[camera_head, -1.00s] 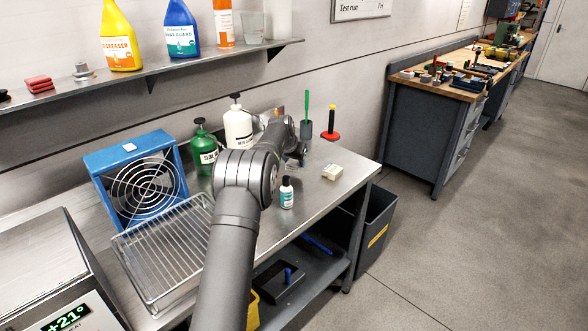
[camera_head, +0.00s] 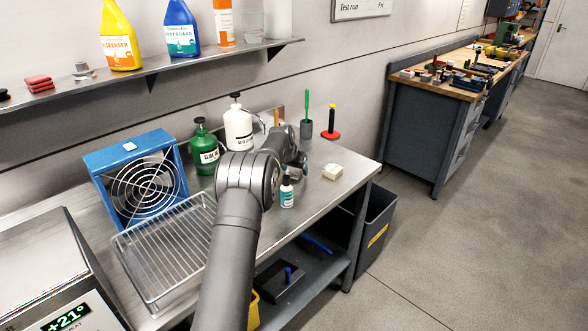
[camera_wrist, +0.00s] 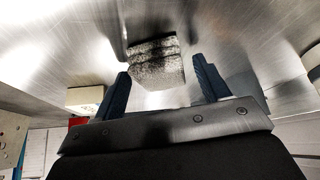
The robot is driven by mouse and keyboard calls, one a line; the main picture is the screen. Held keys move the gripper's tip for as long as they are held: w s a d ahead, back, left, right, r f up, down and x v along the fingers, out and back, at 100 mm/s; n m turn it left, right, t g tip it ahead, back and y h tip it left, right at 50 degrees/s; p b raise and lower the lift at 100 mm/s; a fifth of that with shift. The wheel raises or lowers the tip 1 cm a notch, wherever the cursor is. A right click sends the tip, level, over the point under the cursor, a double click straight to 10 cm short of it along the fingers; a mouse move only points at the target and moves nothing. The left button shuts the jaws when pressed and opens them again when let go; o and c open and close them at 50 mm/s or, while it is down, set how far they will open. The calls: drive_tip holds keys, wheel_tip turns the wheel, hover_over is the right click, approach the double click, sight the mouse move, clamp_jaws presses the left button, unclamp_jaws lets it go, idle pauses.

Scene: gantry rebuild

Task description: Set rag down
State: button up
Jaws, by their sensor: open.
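The rag (camera_wrist: 155,66) is a folded, grey speckled cloth with dark smudges. In the wrist view it lies against the steel bench top, just beyond and between the two blue fingers of my gripper (camera_wrist: 160,72). The fingers are spread, with a visible gap between each finger and the rag. In the head view my gripper (camera_head: 299,168) is low over the steel bench (camera_head: 334,205), mostly behind my own arm. The rag cannot be made out there.
A small teal-labelled bottle (camera_head: 287,193) and a pale box (camera_head: 332,172) stand close to my gripper. Behind are a white pump bottle (camera_head: 238,128), a green pump bottle (camera_head: 204,153) and a brush holder (camera_head: 306,130). A wire rack (camera_head: 165,250) lies left of my arm.

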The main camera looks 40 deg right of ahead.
drive_tip(key=shift+r, duration=0.25)
drive_tip(key=v, duration=1.1)
drive_tip(key=shift+a+r, duration=0.2)
drive_tip(key=shift+r, duration=0.15)
drive_tip(key=x, duration=1.2)
drive_tip(key=shift+s, duration=0.1)
drive_tip(key=shift+r, duration=1)
